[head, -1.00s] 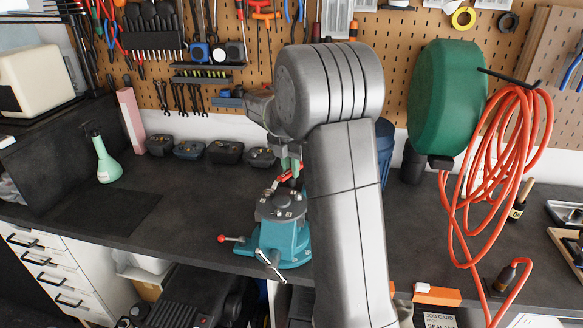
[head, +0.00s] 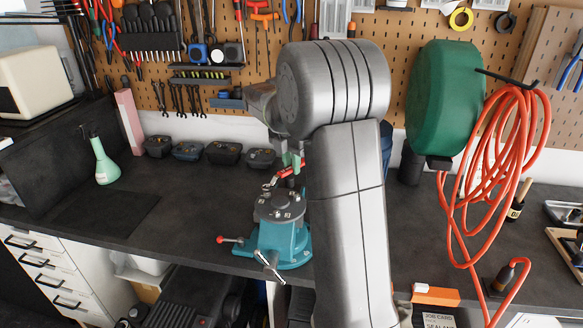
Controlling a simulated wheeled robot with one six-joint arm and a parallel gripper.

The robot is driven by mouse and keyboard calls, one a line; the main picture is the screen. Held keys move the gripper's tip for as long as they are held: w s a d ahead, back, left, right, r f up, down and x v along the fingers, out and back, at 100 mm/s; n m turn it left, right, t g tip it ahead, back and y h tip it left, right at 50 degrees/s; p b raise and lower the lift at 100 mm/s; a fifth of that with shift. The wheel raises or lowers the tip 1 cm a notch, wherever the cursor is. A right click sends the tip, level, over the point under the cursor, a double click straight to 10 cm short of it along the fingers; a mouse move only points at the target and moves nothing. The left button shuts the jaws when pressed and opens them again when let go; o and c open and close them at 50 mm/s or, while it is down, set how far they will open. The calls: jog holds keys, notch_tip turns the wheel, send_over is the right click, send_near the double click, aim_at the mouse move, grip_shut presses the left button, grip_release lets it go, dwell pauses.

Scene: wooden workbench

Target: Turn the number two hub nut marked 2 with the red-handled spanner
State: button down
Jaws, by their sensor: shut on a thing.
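My gripper (head: 291,160) is shut on the red-handled spanner (head: 289,172), just above the back of the hub. My arm hides part of the gripper. The spanner's metal end points left and down, towards the back-left of the hub's top. I cannot tell whether it sits around a nut or above it. The dark grey round hub (head: 279,207) rests on a teal vise-like stand (head: 284,244) at the bench's front edge. Small pale marks show on the hub's top, but the number 2 is too small to read.
A red-knobbed lever (head: 229,239) sticks out left of the stand. Dark bins (head: 224,152) line the back, and a green spray bottle (head: 105,163) stands at left. An orange hose (head: 500,170) hangs from a green reel at right.

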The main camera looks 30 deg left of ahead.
jog(key=shift+r, duration=1.8)
